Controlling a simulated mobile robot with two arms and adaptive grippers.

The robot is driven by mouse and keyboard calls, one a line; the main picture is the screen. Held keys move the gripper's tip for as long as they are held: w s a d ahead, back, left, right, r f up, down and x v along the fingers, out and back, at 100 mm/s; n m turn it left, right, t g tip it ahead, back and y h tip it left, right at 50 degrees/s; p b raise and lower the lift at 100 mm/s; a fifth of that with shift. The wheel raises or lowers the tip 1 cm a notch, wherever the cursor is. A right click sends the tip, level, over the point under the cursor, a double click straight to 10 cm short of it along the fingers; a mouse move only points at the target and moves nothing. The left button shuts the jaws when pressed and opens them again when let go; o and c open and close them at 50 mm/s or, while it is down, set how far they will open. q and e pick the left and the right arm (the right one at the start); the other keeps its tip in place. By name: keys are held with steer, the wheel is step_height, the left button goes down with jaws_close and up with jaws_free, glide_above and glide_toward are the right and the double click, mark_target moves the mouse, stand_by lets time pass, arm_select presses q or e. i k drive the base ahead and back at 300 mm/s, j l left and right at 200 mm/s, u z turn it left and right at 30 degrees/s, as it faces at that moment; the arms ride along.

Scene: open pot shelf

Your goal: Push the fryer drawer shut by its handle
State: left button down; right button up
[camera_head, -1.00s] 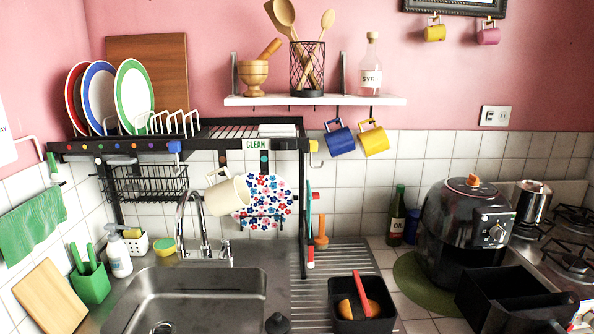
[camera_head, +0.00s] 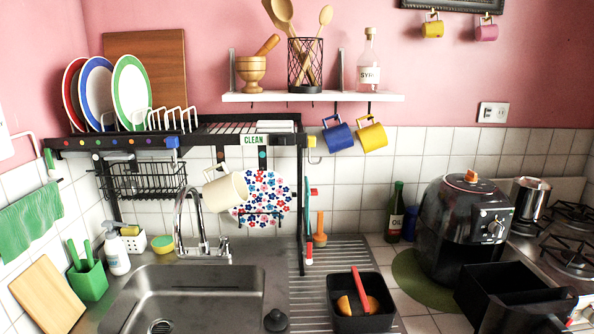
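The black air fryer (camera_head: 459,232) stands on a green round mat (camera_head: 418,285) on the tiled counter at the right. Its black drawer (camera_head: 508,289) is pulled out towards the front right, with its open top showing. The drawer's handle is not clearly visible; a dark part at the drawer's lower front runs to the picture's bottom edge. Neither of my grippers shows in the head view.
A black bin (camera_head: 360,306) with a red-handled item stands left of the drawer. An oil bottle (camera_head: 396,213) stands left of the fryer. The stove (camera_head: 572,245) with a metal pot (camera_head: 529,200) is at the right. The sink (camera_head: 190,300) is at the left.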

mark_target(505, 297)
steer(key=k+z, duration=0.15)
steer(key=z, duration=1.3)
